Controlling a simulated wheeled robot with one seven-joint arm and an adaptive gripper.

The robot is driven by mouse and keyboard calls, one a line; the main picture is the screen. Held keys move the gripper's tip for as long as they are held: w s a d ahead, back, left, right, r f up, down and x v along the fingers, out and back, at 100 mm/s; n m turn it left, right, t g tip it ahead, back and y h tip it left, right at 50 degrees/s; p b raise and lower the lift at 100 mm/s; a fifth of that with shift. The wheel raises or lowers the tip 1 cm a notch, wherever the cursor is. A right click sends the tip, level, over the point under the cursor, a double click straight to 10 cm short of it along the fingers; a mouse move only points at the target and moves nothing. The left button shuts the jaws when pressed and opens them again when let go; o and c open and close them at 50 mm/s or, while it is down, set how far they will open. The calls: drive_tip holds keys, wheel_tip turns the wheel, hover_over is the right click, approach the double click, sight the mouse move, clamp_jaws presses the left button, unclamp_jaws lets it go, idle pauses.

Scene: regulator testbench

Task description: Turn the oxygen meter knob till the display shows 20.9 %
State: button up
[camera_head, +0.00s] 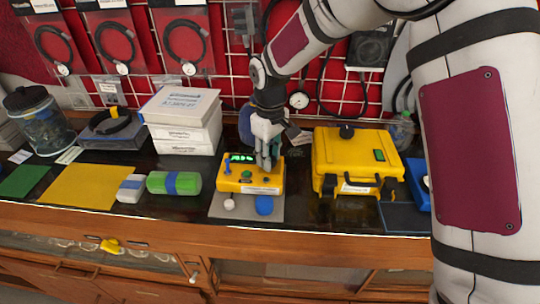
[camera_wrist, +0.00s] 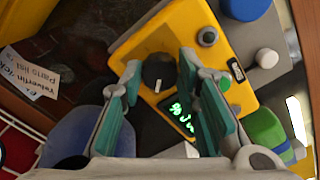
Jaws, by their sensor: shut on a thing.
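The yellow oxygen meter (camera_head: 233,184) lies on a grey mat (camera_head: 216,208) at the middle of the bench. Its display (camera_head: 241,158) shows green digits, too small and blurred to read surely; the display (camera_wrist: 182,118) is tilted and partly cut by a finger in the wrist view. My gripper (camera_head: 266,166) reaches down onto the meter's top right part. In the wrist view its teal-padded fingers are shut on the round black knob (camera_wrist: 158,74), one on each side. The knob is hidden behind the fingers in the head view.
A blue cap (camera_head: 264,205) and a white cap (camera_head: 229,204) sit in front of the meter. A yellow case (camera_head: 335,158) stands to the right, a green cylinder (camera_head: 160,183) to the left, and white boxes (camera_head: 180,130) behind left. The bench's front edge is close.

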drive_tip(key=o, duration=1.2)
wheel_tip(320, 180, up, 12)
